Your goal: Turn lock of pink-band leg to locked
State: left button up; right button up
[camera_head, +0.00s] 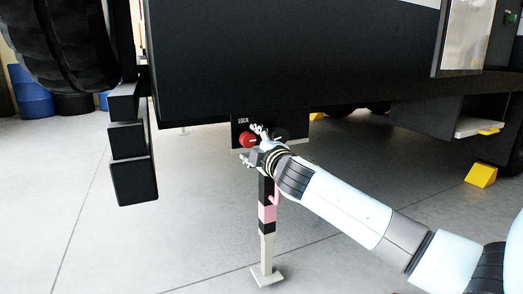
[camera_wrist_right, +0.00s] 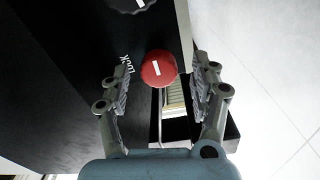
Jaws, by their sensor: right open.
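The leg with the pink band (camera_head: 267,213) stands upright under the chassis, its foot plate on the floor. A black panel marked LOCK (camera_head: 241,121) sits at its top. The red round lock knob (camera_head: 247,140) is on this panel; in the right wrist view the red knob (camera_wrist_right: 158,68) carries a white bar mark. My right gripper (camera_head: 252,145) is open at the panel. In the right wrist view my right gripper (camera_wrist_right: 160,80) has its fingers on either side of the knob, with gaps showing; contact cannot be told. My left gripper is not in view.
A black knob (camera_wrist_right: 132,4) with a white mark is near the red one. The chassis body (camera_head: 290,60) overhangs the leg. A tyre (camera_head: 62,45) and black blocks (camera_head: 130,150) stand at left. A yellow chock (camera_head: 481,174) is at right. Floor around the leg is clear.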

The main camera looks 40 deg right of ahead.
jog(key=v, duration=1.1)
